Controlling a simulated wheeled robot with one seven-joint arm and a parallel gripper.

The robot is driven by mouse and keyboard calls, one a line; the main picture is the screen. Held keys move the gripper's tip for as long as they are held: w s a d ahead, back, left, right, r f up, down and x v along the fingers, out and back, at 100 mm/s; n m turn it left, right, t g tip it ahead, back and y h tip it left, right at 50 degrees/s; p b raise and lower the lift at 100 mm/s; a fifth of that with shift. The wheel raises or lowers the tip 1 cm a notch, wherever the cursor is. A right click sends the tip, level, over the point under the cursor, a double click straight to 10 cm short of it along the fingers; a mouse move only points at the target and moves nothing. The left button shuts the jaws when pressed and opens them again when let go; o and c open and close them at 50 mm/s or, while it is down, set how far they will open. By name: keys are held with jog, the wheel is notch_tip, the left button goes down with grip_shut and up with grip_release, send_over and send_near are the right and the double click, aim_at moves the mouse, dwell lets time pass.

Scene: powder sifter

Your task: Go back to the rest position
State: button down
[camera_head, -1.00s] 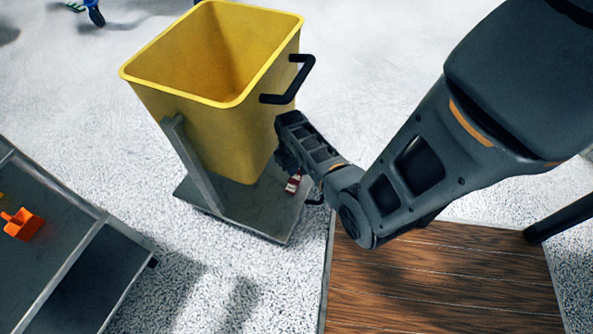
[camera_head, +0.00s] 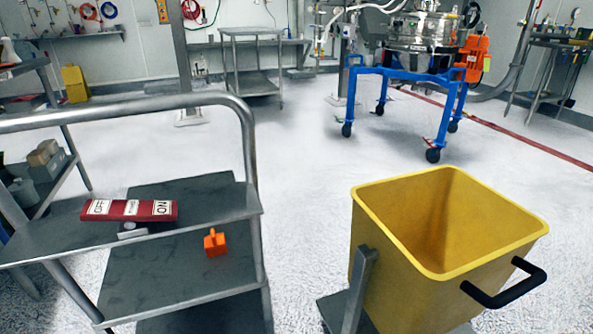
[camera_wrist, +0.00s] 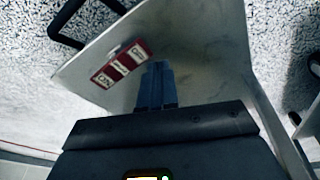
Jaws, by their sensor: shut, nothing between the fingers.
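My gripper (camera_wrist: 157,85) shows in the wrist view, with its blue-grey fingers together and nothing held between them. In the wrist view it is over or near a grey metal plate (camera_wrist: 205,45). A red block with white labels (camera_wrist: 120,65) lies on that plate, left of the fingertips and apart from them as far as I can see. My arm and gripper are not in the head view.
A yellow bin (camera_head: 400,262) with a black handle (camera_head: 505,285) stands at the lower right. A grey stepped cart (camera_head: 60,240) at left carries a red OFF/ON sign (camera_head: 130,210) and an orange piece (camera_head: 215,243). A blue-framed stand (camera_head: 408,75) is behind; the middle floor is clear.

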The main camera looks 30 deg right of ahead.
jog(key=s+a+r+n+t, duration=0.2)
jog(key=s+a+r+t, duration=0.1)
jog(key=a+r, duration=0.45)
jog(key=s+a+r+n+t, duration=0.25)
jog(key=a+r, duration=0.35)
jog(key=r, duration=0.3)
jog(key=s+a+r+n+t, duration=0.1)
jog(key=s+a+r+t, duration=0.1)
jog(key=a+r+t, duration=0.4)
jog(key=s+a+r+n+t+y+p, duration=0.1)
jog(key=a+r+p, duration=0.1)
jog(key=r+p, duration=0.9)
jog(key=s+a+r+p, duration=0.1)
jog(key=a+r+p, duration=0.2)
jog(key=r+p, duration=0.9)
notch_tip(320, 180, up, 18)
jog(key=shift+s+a+r+n+t+y, duration=0.15)
jog(key=shift+s+r+n+t+y, duration=0.1)
jog(key=shift+s+n+t+y, duration=0.15)
